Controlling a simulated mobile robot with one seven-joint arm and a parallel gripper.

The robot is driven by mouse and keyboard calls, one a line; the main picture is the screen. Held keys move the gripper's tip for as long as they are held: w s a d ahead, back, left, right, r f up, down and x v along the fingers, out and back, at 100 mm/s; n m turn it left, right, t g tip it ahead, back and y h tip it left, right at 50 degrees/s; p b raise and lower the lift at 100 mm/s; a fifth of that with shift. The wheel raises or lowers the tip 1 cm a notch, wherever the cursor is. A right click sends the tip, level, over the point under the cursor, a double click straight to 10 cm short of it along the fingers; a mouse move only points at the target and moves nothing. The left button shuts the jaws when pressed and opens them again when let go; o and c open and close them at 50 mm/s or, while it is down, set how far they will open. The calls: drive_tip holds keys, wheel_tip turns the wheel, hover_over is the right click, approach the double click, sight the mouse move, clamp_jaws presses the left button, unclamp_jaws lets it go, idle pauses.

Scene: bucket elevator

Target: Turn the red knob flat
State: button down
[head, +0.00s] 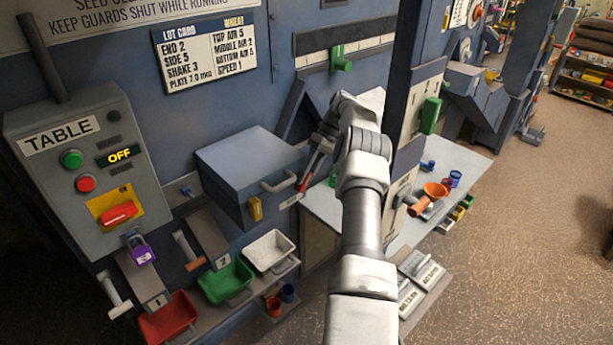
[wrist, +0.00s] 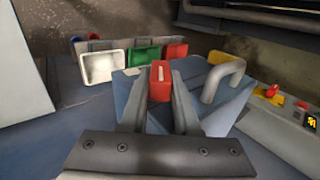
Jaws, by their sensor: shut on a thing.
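My gripper (head: 313,163) is in front of the grey-blue machine, at the right of the blue box with a grey handle. In the wrist view its two fingers (wrist: 160,85) are closed on a small red block (wrist: 160,74) with a pale stripe on its face. I cannot tell if this block is fixed to something or loose. A red knob (head: 118,212) sits on a yellow plate on the TABLE control box at the left, slightly tilted, with my gripper well away from it. It also shows at the right of the wrist view (wrist: 272,91).
The control box (head: 40,185) display reads OFF. The blue box (head: 235,170) stands between it and my gripper. White (head: 269,251), green (head: 226,281) and red (head: 170,319) trays sit below. A green lever (head: 341,59) is above my gripper. Open floor lies at the right.

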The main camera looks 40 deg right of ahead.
drive_tip(key=shift+r, duration=0.1)
drive_tip(key=c, duration=0.9)
unclamp_jaws()
drive_tip(key=shift+h, duration=0.3)
